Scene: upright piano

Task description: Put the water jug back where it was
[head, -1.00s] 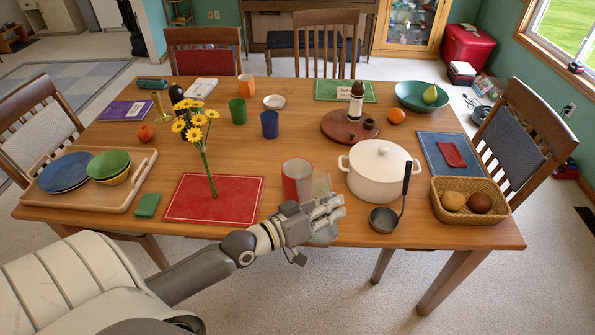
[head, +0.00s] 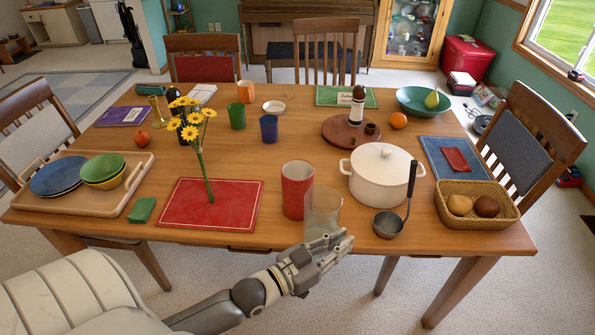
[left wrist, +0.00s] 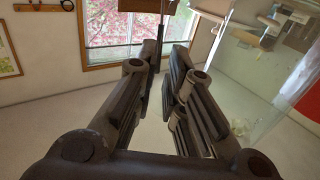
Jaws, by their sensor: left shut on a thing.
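The clear glass water jug (head: 322,212) shows upright at the front edge of the table (head: 255,232), just right of and in front of a tall red cup (head: 297,190). My left gripper (head: 335,258) is at the jug's near side, low by the table edge, and is shut on the jug. The grasped part is hidden, and I cannot tell whether the jug's base touches the table. In the left wrist view the jug's clear wall (left wrist: 262,85) fills the right side beside the fingers (left wrist: 165,90). My right gripper is not in view.
A white pot (head: 380,178) and a ladle (head: 390,222) stand right of the jug. A red placemat (head: 235,205) with yellow flowers (head: 190,122) lies to its left. A basket with bread (head: 478,218) is at the right edge. Little free room lies around the jug.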

